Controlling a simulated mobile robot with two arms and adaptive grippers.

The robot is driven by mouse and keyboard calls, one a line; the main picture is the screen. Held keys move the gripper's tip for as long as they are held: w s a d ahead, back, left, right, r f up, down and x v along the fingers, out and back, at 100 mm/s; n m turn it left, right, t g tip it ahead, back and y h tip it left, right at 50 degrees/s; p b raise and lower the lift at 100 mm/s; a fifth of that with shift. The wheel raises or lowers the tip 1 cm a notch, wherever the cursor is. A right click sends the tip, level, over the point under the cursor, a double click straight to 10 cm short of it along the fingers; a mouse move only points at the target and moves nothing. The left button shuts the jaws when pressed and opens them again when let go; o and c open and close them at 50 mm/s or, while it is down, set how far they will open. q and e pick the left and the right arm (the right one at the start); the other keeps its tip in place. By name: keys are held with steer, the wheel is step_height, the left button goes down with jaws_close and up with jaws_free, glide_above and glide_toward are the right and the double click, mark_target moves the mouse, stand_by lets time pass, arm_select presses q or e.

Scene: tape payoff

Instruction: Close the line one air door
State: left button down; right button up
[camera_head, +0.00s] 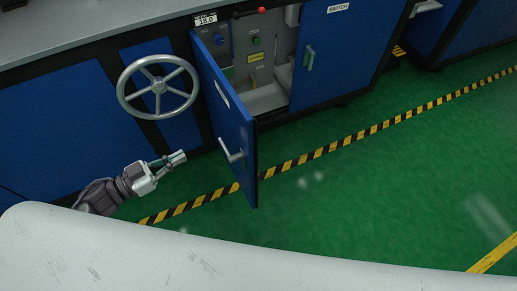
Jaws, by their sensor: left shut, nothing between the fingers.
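The air door (226,116) is a blue cabinet door that stands open, swung out toward me from its hinge on the left. Its small label faces left, and a grey bar handle (231,150) sits low on that face. Behind it the cabinet opening (262,60) shows a grey panel with small fittings. My left gripper (180,157) is shut and empty, to the left of the door and apart from it, at about the height of the handle in the picture. My right gripper is not in view.
A grey handwheel (158,87) stands out from the cabinet front above my left gripper. A closed blue door (335,50) with a green handle is right of the opening. Yellow-black tape (330,147) crosses the green floor, which is clear at right.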

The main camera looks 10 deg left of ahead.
mark_target(242, 133)
arm_select(q)
steer(key=shift+m+g+h, duration=0.7)
steer(key=shift+h, duration=0.2)
steer(key=x, duration=0.5)
steer(key=s+r+x, duration=0.1)
steer(key=x, duration=0.3)
steer(key=d+r+b+x, duration=0.1)
steer(key=x, duration=0.4)
steer(key=shift+s+d, duration=0.1)
steer(key=shift+d, duration=0.25)
steer(key=shift+w+d, duration=0.25)
steer(key=shift+d, duration=0.05)
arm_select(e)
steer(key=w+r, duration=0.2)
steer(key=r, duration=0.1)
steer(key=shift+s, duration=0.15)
